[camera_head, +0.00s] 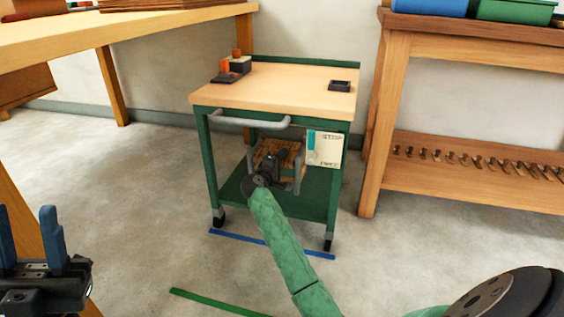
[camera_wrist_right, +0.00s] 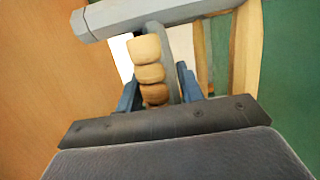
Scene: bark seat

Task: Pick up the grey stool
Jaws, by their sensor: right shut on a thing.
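The grey stool, with grey rails and legs and a tan woven seat (camera_head: 292,174), is in the lower bay of the green cart, partly hidden by my right gripper (camera_head: 271,162). Whether it stands upright or is tilted, I cannot tell. In the right wrist view, a grey bar of the stool (camera_wrist_right: 162,48) runs down between the blue fingers of my right gripper (camera_wrist_right: 160,90), beside tan rolls of the seat (camera_wrist_right: 149,72). The right gripper is shut on the stool. My left gripper (camera_head: 33,235) is open and empty at the lower left, far from the cart.
The cart's wooden top (camera_head: 285,88) overhangs the stool, above a green lower shelf (camera_head: 312,205). A grey handle (camera_head: 250,121) and a white sign (camera_head: 324,149) are at its front. Workbenches stand left (camera_head: 165,27) and right (camera_head: 470,175). The floor in front is clear except tape.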

